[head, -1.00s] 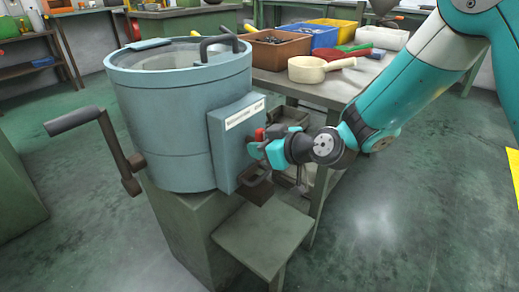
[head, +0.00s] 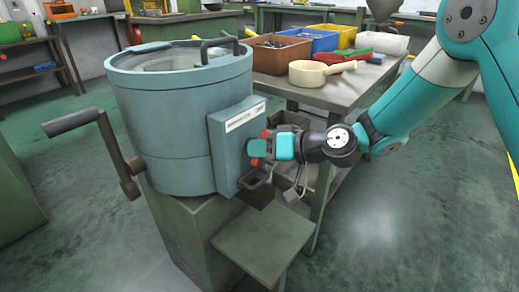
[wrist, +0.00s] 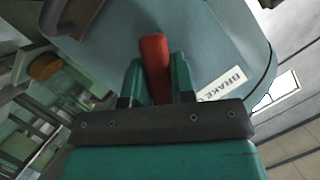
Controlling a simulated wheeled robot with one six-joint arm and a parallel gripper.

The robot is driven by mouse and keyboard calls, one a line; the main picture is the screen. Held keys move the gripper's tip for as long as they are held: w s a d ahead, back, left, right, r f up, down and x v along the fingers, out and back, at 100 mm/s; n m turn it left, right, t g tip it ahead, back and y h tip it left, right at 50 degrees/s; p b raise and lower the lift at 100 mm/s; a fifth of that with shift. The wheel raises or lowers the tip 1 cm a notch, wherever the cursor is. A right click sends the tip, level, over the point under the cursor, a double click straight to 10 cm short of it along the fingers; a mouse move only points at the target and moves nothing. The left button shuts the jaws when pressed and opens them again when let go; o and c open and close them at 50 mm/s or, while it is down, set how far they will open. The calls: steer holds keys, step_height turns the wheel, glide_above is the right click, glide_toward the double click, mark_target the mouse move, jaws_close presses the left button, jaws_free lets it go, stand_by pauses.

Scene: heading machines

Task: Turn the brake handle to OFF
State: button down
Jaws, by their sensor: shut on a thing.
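The brake handle is a red lever on the front panel (head: 227,150) of a blue-grey round drum machine (head: 175,130). In the wrist view the red handle (wrist: 155,66) stands between the two teal fingers of my gripper (wrist: 157,82), which is shut on it. A white label reading "BRAKE" (wrist: 222,84) is beside it on the panel. In the head view my gripper (head: 262,148) is at the panel, and its fingers hide most of the handle. Text on the panel's white strip is too small to read.
A dark crank handle (head: 75,123) sticks out at the drum's left. A low green stand (head: 265,245) is below the panel. A bench (head: 345,88) behind holds bins and a cream scoop (head: 308,73). Open floor (head: 390,230) lies at the right.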

steer(key=shift+w+d+r, duration=0.1)
steer(key=shift+w+d, duration=0.1)
steer(key=c, duration=1.1)
jaws_free()
steer(key=shift+o, duration=0.7)
steer(key=shift+s+a, duration=0.1)
steer(key=p+v, duration=0.1)
steer(key=v, duration=1.6)
steer(key=shift+s, duration=0.2)
